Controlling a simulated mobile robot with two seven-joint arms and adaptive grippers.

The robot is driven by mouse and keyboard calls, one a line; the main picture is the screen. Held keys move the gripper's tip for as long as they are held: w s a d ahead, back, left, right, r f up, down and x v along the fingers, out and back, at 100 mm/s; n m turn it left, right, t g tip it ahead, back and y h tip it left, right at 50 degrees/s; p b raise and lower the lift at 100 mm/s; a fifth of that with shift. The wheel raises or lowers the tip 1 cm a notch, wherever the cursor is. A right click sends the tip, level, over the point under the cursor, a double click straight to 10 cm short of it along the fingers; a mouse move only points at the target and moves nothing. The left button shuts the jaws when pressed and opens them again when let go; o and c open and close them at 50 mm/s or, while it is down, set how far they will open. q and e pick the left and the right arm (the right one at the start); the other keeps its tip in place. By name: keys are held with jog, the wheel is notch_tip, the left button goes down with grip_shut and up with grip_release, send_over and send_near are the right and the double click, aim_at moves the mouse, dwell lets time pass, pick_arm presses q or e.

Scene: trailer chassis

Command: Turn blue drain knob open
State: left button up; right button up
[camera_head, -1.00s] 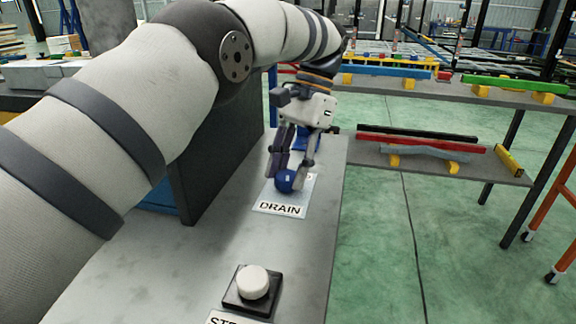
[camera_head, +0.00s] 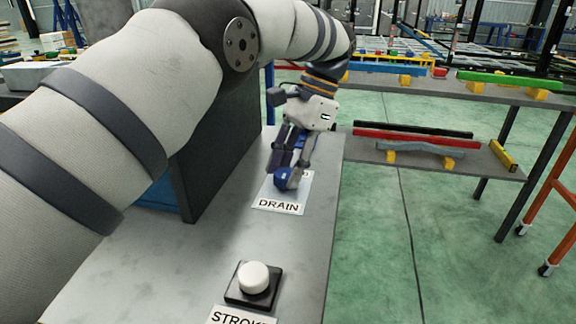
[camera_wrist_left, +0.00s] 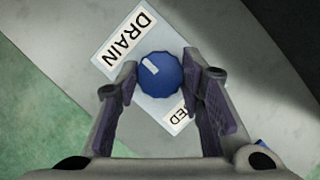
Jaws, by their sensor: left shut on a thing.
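The blue drain knob (camera_head: 283,179) is round and sits on a grey panel top beside a white DRAIN label (camera_head: 278,206). In the left wrist view the knob (camera_wrist_left: 160,75) shows a white mark pointing to the upper left, toward the DRAIN label (camera_wrist_left: 124,44). My left gripper (camera_head: 290,172) reaches down over the knob and is shut on it. In the left wrist view its fingers (camera_wrist_left: 159,76) stand on either side of the knob. A second label, its text partly hidden and ending in "ED", lies below the knob there. My right gripper is not in view.
A white push button on a black base (camera_head: 253,284) stands nearer on the same panel (camera_head: 190,270), by a partly cut-off label. A dark upright board (camera_head: 222,165) stands left of the knob. A shelf (camera_head: 430,160) with coloured bars is at the right, above green floor.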

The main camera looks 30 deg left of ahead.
pick_arm(q)
jog(key=o, duration=1.1)
